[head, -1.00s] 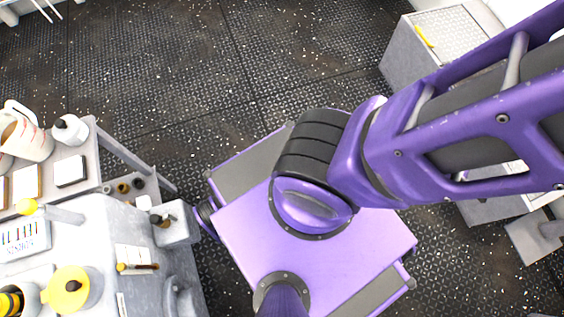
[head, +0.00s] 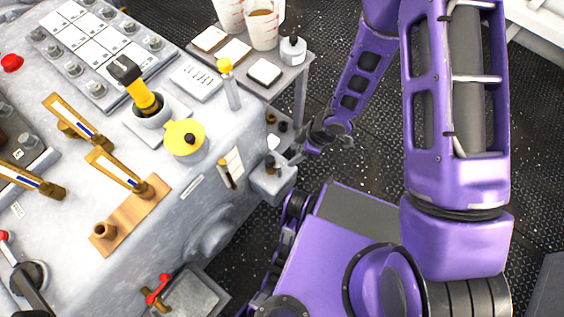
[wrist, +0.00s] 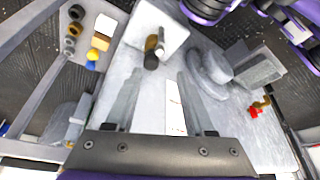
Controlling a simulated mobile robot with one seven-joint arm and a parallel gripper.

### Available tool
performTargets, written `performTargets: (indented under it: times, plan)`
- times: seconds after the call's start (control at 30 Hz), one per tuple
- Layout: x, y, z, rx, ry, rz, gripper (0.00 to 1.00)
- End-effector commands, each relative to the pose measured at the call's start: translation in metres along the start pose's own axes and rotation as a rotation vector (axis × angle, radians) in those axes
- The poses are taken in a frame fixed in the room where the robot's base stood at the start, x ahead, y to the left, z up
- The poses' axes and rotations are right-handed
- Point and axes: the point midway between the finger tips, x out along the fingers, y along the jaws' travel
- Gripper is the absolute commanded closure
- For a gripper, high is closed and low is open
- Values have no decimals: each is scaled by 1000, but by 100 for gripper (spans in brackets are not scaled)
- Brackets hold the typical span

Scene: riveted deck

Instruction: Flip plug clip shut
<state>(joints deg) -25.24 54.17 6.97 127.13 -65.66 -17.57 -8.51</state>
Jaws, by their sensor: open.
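A small grey box (head: 273,181) juts from the console's side in the head view, with a dark plug-like piece (head: 271,163) on it. In the wrist view the box (wrist: 158,28) is at top centre, with a dark round-ended piece and a brass part (wrist: 151,43) on its near side. Which part is the plug clip, and its exact angle, I cannot tell. My gripper (head: 299,152) is beside this box. In the wrist view my gripper (wrist: 158,82) is open and empty, its fingers pointing toward the box with the dark piece beyond their tips.
The grey console (head: 205,205) fills the left, with a yellow-lidded pot (head: 184,138), a yellow-knobbed lever (head: 229,85) and a red valve handle (head: 157,291). A side table (head: 291,75) holds jugs and a bottle (head: 292,50).

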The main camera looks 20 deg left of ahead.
Motion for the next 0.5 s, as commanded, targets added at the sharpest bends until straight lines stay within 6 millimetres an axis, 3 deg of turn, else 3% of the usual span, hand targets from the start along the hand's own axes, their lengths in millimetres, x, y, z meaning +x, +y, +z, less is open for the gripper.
performTargets:
  times: [0.03, 0.2, 0.5]
  plan:
    - [17, -1, 1, -4, -1, -3, 46]
    - [53, -1, 1, -4, -2, -2, 46]
    - [96, 0, 0, -2, -1, 0, 46]
